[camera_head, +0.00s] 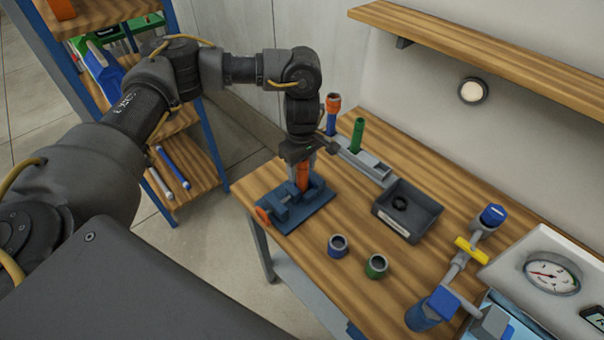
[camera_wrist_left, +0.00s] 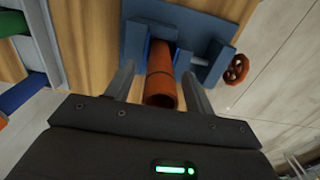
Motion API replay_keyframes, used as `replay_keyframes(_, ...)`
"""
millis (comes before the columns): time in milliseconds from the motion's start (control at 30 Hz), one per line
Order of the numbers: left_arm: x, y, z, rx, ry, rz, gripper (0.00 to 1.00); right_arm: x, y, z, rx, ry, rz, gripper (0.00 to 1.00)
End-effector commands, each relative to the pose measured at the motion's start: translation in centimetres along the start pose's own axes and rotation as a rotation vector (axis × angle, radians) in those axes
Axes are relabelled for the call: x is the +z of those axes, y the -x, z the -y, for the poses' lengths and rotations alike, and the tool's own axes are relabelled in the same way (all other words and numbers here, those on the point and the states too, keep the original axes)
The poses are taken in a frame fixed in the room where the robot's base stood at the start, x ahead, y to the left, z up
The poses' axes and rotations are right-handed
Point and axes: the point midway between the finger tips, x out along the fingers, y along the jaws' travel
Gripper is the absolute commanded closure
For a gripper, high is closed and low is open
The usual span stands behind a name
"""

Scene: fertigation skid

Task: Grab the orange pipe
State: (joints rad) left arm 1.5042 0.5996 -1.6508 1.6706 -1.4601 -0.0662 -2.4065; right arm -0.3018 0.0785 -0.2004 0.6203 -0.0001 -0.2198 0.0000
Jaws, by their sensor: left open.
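The orange pipe (camera_head: 302,175) stands upright in a blue vise (camera_head: 290,204) at the table's near left corner. It also shows in the left wrist view (camera_wrist_left: 160,84), its open end towards the camera. My left gripper (camera_head: 303,160) is above the vise at the pipe's upper part. In the left wrist view its two fingers (camera_wrist_left: 157,80) are apart, one on each side of the pipe, with gaps visible. The vise (camera_wrist_left: 135,40) and its orange handwheel (camera_wrist_left: 236,69) lie beyond the fingers. My right gripper is not in view.
A grey rack (camera_head: 362,160) behind the vise holds a green pipe (camera_head: 356,135) and an orange-topped blue pipe (camera_head: 332,115). A dark tray (camera_head: 425,205) holds a black ring. Blue (camera_head: 338,246) and green (camera_head: 376,266) fittings stand in front. A valve assembly (camera_head: 457,265) is at right.

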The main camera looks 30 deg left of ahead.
Motion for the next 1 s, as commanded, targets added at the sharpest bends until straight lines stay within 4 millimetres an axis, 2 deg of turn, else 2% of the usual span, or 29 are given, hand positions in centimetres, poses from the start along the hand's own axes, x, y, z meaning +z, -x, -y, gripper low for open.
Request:
replay_keyframes(267,0.05,-0.37,-0.03,0.001,-0.001,0.001,0.46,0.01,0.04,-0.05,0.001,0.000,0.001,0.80)
replay_keyframes(367,0.05,-0.37,-0.02,0.001,-0.001,0.000,0.57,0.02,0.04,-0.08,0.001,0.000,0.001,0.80)
replay_keyframes(600,0.05,-0.36,-0.02,0.001,-0.001,0.000,0.88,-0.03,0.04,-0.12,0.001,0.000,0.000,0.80)
replay_keyframes(667,0.05,-0.35,-0.02,0.001,-0.001,0.000,0.94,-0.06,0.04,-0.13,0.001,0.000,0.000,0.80)
replay_keyframes(1000,0.02,0.14,-0.09,0.003,-0.002,-0.001,0.94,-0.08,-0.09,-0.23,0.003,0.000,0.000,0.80)
